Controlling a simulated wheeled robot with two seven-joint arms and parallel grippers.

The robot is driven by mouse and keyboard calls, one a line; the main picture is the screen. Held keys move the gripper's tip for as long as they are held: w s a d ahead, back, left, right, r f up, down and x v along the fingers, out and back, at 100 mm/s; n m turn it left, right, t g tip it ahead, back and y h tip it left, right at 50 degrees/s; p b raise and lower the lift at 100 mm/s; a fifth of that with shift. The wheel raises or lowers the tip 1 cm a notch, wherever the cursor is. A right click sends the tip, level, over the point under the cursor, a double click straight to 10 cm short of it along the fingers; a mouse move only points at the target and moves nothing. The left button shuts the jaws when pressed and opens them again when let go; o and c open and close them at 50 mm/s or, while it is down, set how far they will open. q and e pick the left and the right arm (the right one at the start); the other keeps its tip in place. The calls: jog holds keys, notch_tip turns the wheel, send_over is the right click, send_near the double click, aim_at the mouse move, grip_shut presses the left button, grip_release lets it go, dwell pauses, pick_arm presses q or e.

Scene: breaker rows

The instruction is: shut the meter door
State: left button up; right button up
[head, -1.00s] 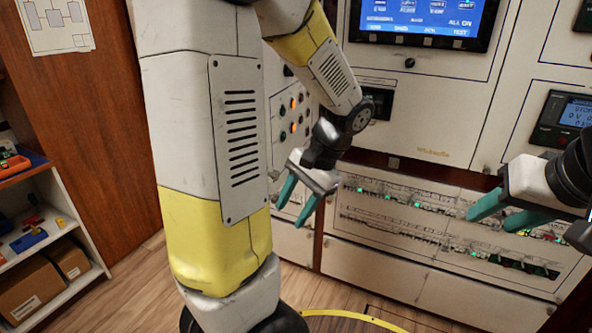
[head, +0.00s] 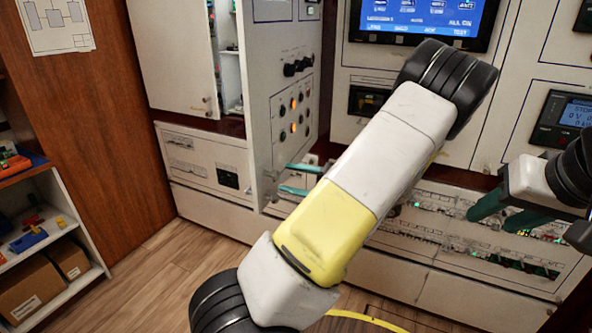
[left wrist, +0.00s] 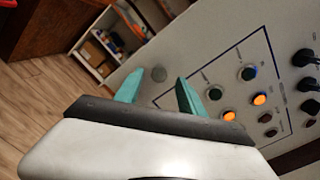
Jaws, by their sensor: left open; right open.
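A tall white panel with orange lamps and knobs (head: 258,90) stands out from the cabinet at an angle, like an open door; no label I can read says whether it is the meter door. My left gripper (head: 284,178) is open, its teal fingers pointing left across the panel's lower part. In the left wrist view my left gripper (left wrist: 157,88) has nothing between its fingers, and the panel (left wrist: 225,60) lies just beyond; contact cannot be told. My right gripper (head: 489,222) is open and empty in front of the breaker rows (head: 440,205).
An open compartment (head: 229,60) shows left of the panel, beside another white door (head: 170,55). A blue screen (head: 420,18) and a small meter display (head: 572,115) are on the right. A shelf with boxes (head: 40,235) stands left. The wooden floor (head: 150,275) between is clear.

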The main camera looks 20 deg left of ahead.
aim_at(278, 176)
pick_arm(q)
jog(key=a, duration=0.5)
grip_shut()
jog(key=shift+f, duration=0.1)
dwell(1.3)
